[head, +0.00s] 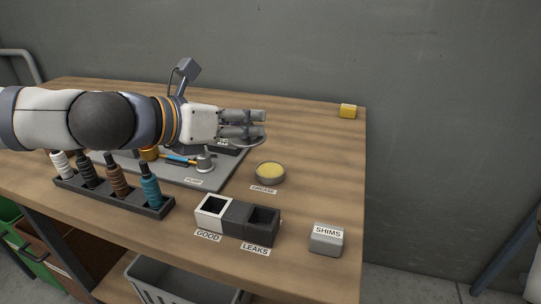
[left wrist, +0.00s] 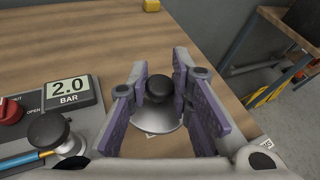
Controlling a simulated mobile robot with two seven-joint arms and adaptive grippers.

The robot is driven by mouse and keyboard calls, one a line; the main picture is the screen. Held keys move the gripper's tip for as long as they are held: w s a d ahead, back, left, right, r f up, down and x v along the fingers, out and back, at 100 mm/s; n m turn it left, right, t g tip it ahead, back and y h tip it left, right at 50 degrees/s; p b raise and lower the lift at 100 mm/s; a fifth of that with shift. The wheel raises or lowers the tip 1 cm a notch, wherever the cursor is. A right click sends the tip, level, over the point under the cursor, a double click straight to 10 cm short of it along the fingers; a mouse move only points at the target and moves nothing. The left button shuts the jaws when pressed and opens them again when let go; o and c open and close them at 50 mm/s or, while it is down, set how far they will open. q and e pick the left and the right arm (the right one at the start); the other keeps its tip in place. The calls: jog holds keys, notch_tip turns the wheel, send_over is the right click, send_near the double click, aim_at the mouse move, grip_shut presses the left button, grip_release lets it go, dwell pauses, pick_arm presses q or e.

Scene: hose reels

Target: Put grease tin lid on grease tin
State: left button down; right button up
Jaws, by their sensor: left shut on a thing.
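My left gripper (head: 262,123) is shut on the grease tin lid (head: 259,144), a grey disc whose rim shows below the fingers in the head view. In the left wrist view, the lid (left wrist: 152,117) with its black knob sits between the purple finger pads (left wrist: 160,78). The grease tin (head: 270,178) stands open on the table with yellow grease in it, behind its GREASE label. In the head view it is below and slightly right of the held lid, apart from it. In the left wrist view I cannot make out the tin. My right gripper is not in view.
A grey panel (head: 205,178) with a pump and a gauge (left wrist: 69,90) reading 2.0 BAR lies left of the tin. A yellow block (head: 348,111) sits at the back right.

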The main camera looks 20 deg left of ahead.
pick_arm(q)
jog(key=b, duration=0.3)
send_over(269, 170)
notch_tip(269, 170, down, 7)
jog(key=shift+s, duration=0.15)
notch_tip(269, 170, down, 3)
jog(key=shift+r+b, duration=0.1)
jog(key=shift+b, duration=0.4)
jog(key=shift+r, duration=0.15)
jog(key=shift+f, duration=0.3)
jog(key=c, duration=1.4)
grip_release()
jog(key=shift+r, duration=0.1)
jog(key=shift+c, duration=0.2)
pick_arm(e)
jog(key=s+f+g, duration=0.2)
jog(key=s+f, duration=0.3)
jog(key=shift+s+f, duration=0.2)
